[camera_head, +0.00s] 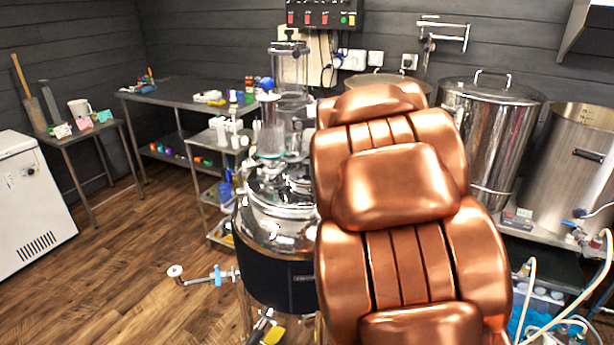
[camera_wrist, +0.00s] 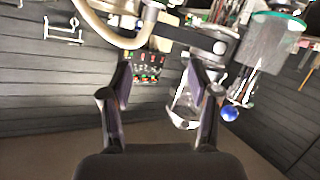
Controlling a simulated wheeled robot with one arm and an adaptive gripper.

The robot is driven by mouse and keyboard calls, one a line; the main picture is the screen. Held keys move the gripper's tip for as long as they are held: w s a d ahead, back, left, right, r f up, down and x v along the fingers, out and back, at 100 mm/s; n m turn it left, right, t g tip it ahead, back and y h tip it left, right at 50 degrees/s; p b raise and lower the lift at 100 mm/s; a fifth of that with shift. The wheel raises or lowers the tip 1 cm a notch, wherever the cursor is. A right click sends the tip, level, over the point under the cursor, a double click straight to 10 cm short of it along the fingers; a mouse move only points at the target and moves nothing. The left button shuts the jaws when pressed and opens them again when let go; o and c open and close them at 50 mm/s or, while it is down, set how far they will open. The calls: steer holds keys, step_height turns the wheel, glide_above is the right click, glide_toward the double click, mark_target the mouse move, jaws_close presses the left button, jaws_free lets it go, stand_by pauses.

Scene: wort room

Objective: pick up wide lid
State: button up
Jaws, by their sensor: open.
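A tall steel pot (camera_head: 488,140) at the right of the head view has a broad, shallow steel lid (camera_head: 480,90) with a loop handle on top. I cannot tell for sure that this is the wide lid. The lid seems to lie flat on the pot's rim. My gripper (camera_wrist: 158,72) shows in the wrist view with its two dark fingers spread apart and nothing between them. It faces the dark wall and is not on any lid. My copper arm fills the middle of the head view, and the gripper cannot be seen there.
An open steel pot (camera_head: 572,160) stands at the far right, with pale hoses (camera_head: 606,250) below. A shiny vessel (camera_head: 285,225) with glassware on top stands left of my arm. A dark table (camera_head: 180,97) and a white freezer (camera_head: 30,205) are further left. The wooden floor (camera_head: 110,270) is clear there.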

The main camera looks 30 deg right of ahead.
steer(key=w+d+n+t+y, duration=0.2)
steer(key=w, duration=0.2)
steer(key=n+y+b, duration=0.1)
steer(key=n+y, duration=0.4)
steer(key=y, duration=0.6)
glide_toward(309, 162)
steer(key=w, duration=0.3)
steer(key=shift+s+a+f+p+x, duration=0.1)
steer(key=shift+x, duration=1.25)
steer(key=shift+s+a+f+p+x, duration=0.1)
steer(key=shift+a+f+p+x, duration=0.05)
steer(key=shift+x, duration=1.25)
steer(key=shift+s+a+f+p+x, duration=0.1)
steer(key=shift+x, duration=1.25)
jaws_close()
